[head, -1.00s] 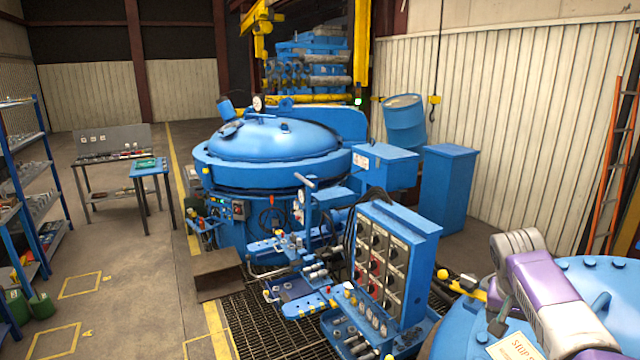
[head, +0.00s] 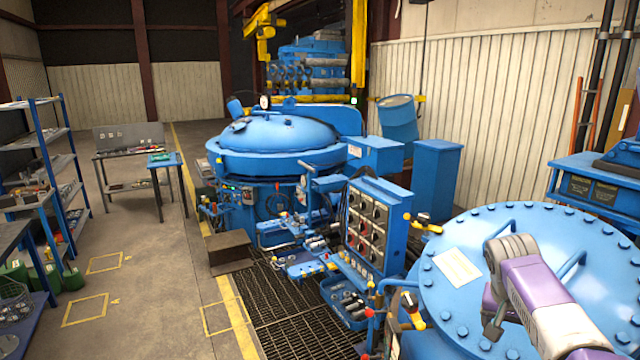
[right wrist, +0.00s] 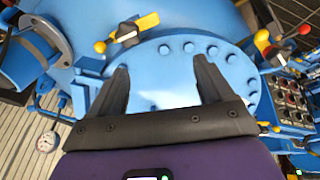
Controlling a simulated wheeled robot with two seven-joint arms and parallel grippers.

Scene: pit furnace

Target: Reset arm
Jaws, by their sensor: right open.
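My right arm, purple and white, comes in from the lower right of the head view, in front of the large round blue lid (head: 445,225) with bolts around its rim. In the right wrist view my right gripper (right wrist: 163,72) has its two dark fingers spread wide, with nothing between them. Behind the fingers is a bolted blue flange (right wrist: 190,85); I see no contact with it. My left arm and gripper are not in view.
A control panel (head: 375,228) with knobs stands left of the lid. Yellow-handled valves (head: 420,222) sit near the lid's left side. A domed blue furnace (head: 275,140) stands behind. Shelves (head: 45,150) line the left; the floor between (head: 150,260) is clear.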

